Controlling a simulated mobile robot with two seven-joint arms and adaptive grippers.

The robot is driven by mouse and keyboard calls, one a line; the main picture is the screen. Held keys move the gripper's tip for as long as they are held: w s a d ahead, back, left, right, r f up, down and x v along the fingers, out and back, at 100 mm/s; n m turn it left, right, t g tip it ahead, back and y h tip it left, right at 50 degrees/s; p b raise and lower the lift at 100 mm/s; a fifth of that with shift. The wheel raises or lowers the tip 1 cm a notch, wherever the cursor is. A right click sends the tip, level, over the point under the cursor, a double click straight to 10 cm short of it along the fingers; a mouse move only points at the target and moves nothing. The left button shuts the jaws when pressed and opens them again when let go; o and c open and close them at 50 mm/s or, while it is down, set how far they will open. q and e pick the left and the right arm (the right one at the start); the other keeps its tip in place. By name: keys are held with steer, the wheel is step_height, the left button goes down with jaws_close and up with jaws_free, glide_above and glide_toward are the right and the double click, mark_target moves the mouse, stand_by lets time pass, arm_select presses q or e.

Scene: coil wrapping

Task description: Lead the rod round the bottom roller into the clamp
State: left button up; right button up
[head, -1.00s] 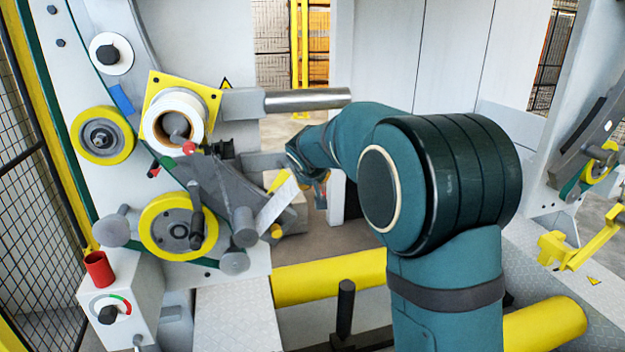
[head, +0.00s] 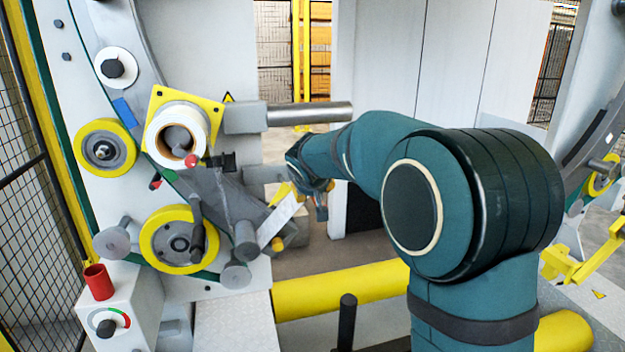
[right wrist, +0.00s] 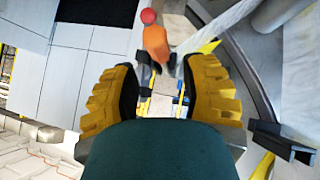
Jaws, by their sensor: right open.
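My right gripper (head: 312,198) is at the end of the teal arm, right of the roller plate, partly hidden by my wrist. In the right wrist view its two yellow fingers (right wrist: 162,90) are apart. An orange piece (right wrist: 156,42) with a red ball (right wrist: 149,16) lies beyond the fingertips, and a small grey piece (right wrist: 144,74) shows between them. I cannot tell which part is the rod. The bottom yellow-rimmed roller (head: 180,239) is at the lower left, with grey rollers beside it. A black bracket (head: 222,161), perhaps the clamp, sits near a red ball (head: 191,160). My left gripper is out of view.
A white roll (head: 176,133) on a yellow plate and another yellow-rimmed roller (head: 104,147) are on the ring. A grey bar (head: 308,113) extends above my wrist. A yellow tube (head: 340,286) runs below. A control box (head: 118,305) stands lower left.

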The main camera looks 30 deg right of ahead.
steer(key=v, duration=0.9)
steer(key=shift+s+r, duration=0.15)
steer(key=shift+r, duration=0.05)
steer(key=shift+a, duration=0.15)
steer(key=s+a+f+n+g+y, duration=0.15)
steer(key=a+f, duration=0.35)
steer(key=f, duration=0.5)
steer(key=a+f+n+g+y, duration=0.1)
steer(key=a+f+y, duration=0.1)
steer(key=a+f, duration=0.5)
steer(key=s+a+f+n+g+y, duration=0.1)
steer(key=a+f+y, duration=0.1)
steer(key=f, duration=1)
steer(key=s+a+f+m+g+y, duration=0.1)
steer(key=s+a+f, duration=0.3)
steer(key=s+f, duration=0.5)
steer(key=s+a+f+m+g+y, duration=0.1)
steer(key=s+a+f, duration=0.4)
steer(key=s+f, duration=0.5)
steer(key=shift+a+f+m+g+y, duration=0.3)
steer(key=shift+f+m+g+y, duration=0.05)
steer(key=shift+f+m+y, duration=0.45)
